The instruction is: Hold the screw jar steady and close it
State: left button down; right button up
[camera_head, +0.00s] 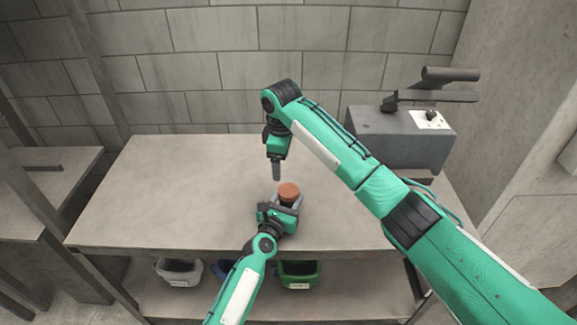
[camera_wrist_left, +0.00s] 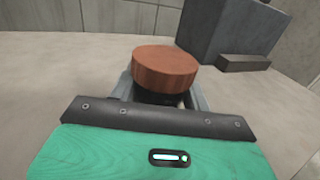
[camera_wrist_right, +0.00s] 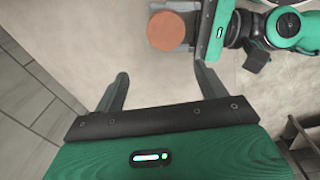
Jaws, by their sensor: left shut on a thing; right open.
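The screw jar is a small dark body (camera_wrist_left: 157,97) with a round reddish-brown lid (camera_head: 289,191) on top, upright on the table. The lid also shows in the left wrist view (camera_wrist_left: 165,67) and the right wrist view (camera_wrist_right: 170,31). My left gripper (camera_head: 287,204) is shut around the jar body below the lid, and its fingers hide much of the body. My right gripper (camera_head: 276,180) points down just left of and above the lid, apart from it. Its fingers (camera_wrist_right: 160,88) are spread and empty in the right wrist view. Whether the lid is fully seated cannot be told.
The grey table (camera_head: 180,185) is mostly bare, with free room left of the jar. A grey machine with a dark lever (camera_head: 400,135) stands at the back right. Several bins, one green (camera_head: 299,274), sit on the shelf below. A block wall stands behind.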

aim_at(289, 189)
jog(key=n, duration=0.3)
jog(key=d+n, duration=0.1)
jog(key=n, duration=0.1)
jog(key=shift+s+f, duration=0.25)
jog(key=n, duration=0.4)
jog(key=d+n+g, duration=0.1)
jog(key=n, duration=0.1)
jog(key=shift+s+f, duration=0.35)
jog(key=shift+f, duration=0.05)
jog(key=shift+f, duration=4.05)
